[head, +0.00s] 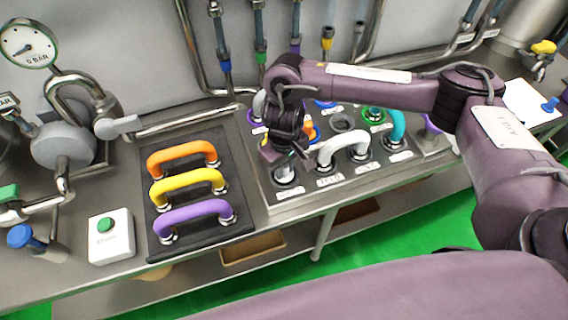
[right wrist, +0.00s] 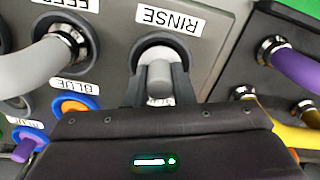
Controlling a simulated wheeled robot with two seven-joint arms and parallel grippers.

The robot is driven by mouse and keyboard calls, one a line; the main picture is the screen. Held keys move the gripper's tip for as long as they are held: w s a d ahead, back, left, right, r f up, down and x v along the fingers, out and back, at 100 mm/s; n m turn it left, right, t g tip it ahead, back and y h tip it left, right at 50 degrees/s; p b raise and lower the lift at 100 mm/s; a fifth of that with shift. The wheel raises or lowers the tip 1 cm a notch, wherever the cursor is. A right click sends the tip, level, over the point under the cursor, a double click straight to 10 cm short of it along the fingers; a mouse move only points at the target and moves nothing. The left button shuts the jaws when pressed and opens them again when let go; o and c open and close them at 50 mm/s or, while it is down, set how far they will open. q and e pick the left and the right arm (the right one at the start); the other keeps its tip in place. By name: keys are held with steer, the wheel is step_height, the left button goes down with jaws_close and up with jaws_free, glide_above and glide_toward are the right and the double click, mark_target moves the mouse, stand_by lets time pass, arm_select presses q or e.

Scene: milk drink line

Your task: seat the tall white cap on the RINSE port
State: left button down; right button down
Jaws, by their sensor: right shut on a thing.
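My right gripper (head: 287,160) is shut on the tall white cap (head: 284,173), at the front left corner of the grey port panel. In the right wrist view the white cap (right wrist: 159,82) stands between the two dark fingers. The RINSE port (right wrist: 160,52) shows as a dark ring around and behind the cap, below the upside-down RINSE label (right wrist: 168,19). The cap lines up with the port; I cannot tell how deep it sits. My left gripper is out of view.
A white hose (head: 343,143) arches between ports just right of the gripper. More capped and coloured ports stand behind it. Orange, yellow (head: 188,184) and purple (head: 195,214) handle-shaped hoses lie on a black mat at left. A white button box (head: 111,237) stands further left.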

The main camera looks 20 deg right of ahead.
steer(key=shift+f, duration=0.25)
steer(key=c, duration=1.2)
jaws_free()
steer(key=shift+o, duration=0.2)
step_height(320, 180, up, 8)
steer(key=shift+f+p, duration=0.1)
steer(key=shift+p, duration=0.4)
steer(key=shift+s+f, duration=0.1)
